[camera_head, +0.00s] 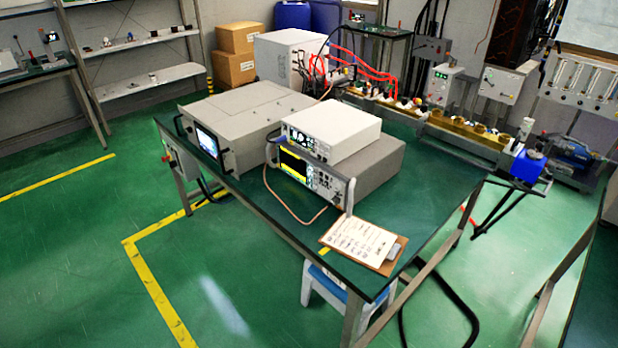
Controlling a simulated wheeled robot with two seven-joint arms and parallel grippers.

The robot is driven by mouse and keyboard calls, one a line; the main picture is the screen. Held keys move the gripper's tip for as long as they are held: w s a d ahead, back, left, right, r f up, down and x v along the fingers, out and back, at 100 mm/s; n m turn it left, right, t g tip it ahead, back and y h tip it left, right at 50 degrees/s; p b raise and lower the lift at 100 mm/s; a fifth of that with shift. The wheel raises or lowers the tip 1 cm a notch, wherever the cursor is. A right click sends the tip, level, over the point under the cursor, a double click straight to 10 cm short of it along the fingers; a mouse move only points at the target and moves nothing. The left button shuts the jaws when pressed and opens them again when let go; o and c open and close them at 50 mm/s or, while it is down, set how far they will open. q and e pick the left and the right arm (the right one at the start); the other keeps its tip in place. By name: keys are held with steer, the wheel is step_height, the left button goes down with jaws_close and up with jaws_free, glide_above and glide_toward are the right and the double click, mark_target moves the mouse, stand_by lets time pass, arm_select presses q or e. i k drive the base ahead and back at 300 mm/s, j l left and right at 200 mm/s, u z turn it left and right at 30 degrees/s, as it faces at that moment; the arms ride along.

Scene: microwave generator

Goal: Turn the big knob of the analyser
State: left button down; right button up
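The analyser appears to be the grey instrument (375,172) with a dark screen and yellow display, on the green table (425,185). Its front panel (318,180) faces the lower left and carries small buttons and knobs right of the screen. The big knob is too small to tell apart with certainty. A white instrument (345,130) sits on top of the analyser. A beige cable hangs in a loop in front of the panel. Neither of my grippers is in view.
A larger grey unit (245,112) with a screen stands left of the analyser. A clipboard (362,245) lies at the table's near corner. A blue and white stool (325,285) is under the table. Open green floor (85,250) with yellow lines lies at the left.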

mark_target(336, 185)
steer(key=i+j+z, duration=0.1)
steer(key=z, duration=0.3)
steer(key=i+j+z, duration=0.15)
steer(key=z, duration=0.25)
steer(key=i+j+z, duration=0.1)
steer(key=j+z, duration=0.15)
steer(key=z, duration=0.15)
steer(key=j+z, duration=0.2)
steer(key=z, duration=0.2)
